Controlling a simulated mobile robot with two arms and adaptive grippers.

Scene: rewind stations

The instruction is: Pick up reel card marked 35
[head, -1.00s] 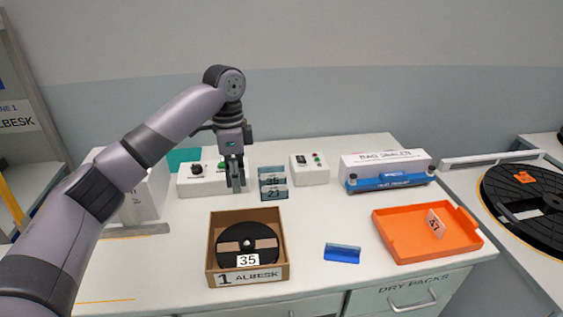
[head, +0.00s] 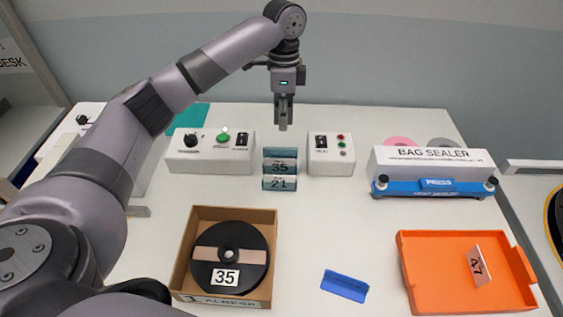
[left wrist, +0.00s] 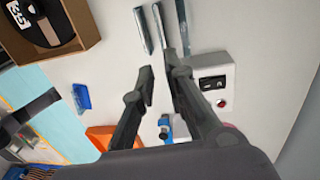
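The reel card marked 35 (head: 281,167) stands in a small rack behind the card marked 21 (head: 279,184). In the left wrist view the cards show as thin upright slats (left wrist: 164,24), their numbers not readable. My left gripper (head: 283,122) hangs fingers down, above and slightly behind the cards in the head view. In the left wrist view its fingers (left wrist: 158,68) are apart, with nothing between them, and the slats lie beyond the tips. My right gripper is not in view.
A cardboard box (head: 187,235) holds a black reel (head: 255,257) with its own 35 label. Control boxes (head: 212,153) (head: 331,154) flank the cards. A bag sealer (head: 433,165), blue block (head: 345,286) and orange tray (head: 409,270) with card 27 (head: 478,266) are to the right.

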